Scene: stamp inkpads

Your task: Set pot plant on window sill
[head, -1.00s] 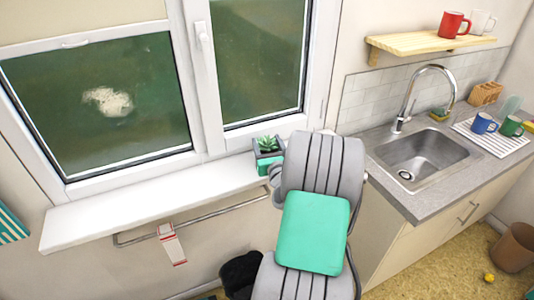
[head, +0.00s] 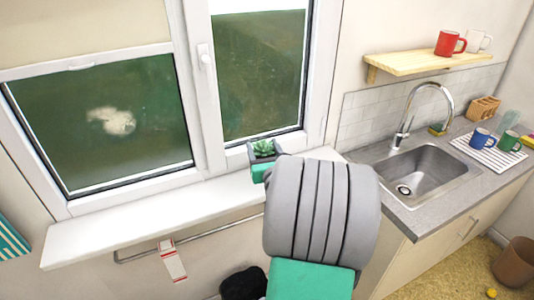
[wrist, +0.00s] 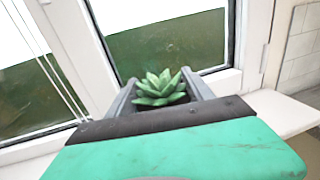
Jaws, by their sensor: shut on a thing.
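In the wrist view the succulent (wrist: 160,88) stands upright between the two grey fingers of my gripper (wrist: 160,98). My gripper is shut on the pot. The lower pot is hidden behind the teal gripper body, so I cannot tell whether its base touches the sill. The sill also shows at the right in the wrist view (wrist: 285,112).
The closed window (head: 100,120) rises behind the sill. A rail with a red and white tag (head: 172,260) runs below it. The left part of the sill is bare. The sink (head: 425,175), mugs and a wooden shelf (head: 425,63) are on the right.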

